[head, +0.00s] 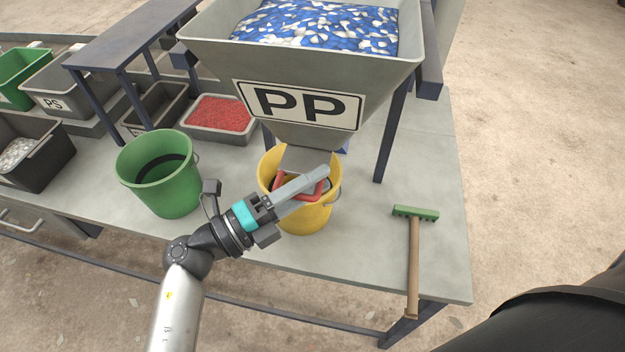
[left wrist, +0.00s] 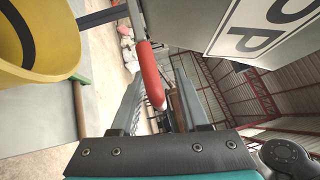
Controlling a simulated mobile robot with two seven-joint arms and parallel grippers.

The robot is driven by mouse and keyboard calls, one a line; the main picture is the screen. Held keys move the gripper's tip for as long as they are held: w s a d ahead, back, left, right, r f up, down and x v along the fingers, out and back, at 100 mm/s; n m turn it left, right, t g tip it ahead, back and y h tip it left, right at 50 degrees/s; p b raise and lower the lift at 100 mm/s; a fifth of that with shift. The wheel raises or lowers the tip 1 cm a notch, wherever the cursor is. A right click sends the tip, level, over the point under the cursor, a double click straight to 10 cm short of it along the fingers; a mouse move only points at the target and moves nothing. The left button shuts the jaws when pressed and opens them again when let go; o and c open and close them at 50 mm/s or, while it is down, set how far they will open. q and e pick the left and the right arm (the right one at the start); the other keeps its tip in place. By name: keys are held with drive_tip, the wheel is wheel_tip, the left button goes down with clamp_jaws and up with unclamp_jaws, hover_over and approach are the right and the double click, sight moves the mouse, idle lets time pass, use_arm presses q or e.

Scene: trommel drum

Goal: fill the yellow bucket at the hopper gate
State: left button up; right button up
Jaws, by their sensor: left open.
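The yellow bucket (head: 308,219) stands upright on the bench under the grey PP hopper (head: 400,75). Part of it shows at the left of the left wrist view (left wrist: 45,75). The hopper holds blue and white flakes (head: 320,28). A red handle (head: 281,178) sits below the hopper's spout, over the bucket's mouth. My left gripper (head: 318,178) is open above the bucket, at the handle. In the left wrist view the red handle (left wrist: 150,75) appears between the fingers, which are not closed on it. The bucket's contents are mostly hidden. My right gripper is not in view.
A green bucket (head: 172,190) stands left of my left gripper. A tray of red granules (head: 220,115) lies behind it. A green-headed rake (head: 414,260) lies on the bench at right, its shaft reaching the front edge. Hopper legs (head: 391,140) flank the bucket area.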

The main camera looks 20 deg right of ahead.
use_arm(q)
drive_tip(key=c, duration=0.7)
drive_tip(key=shift+r, duration=0.1)
clamp_jaws()
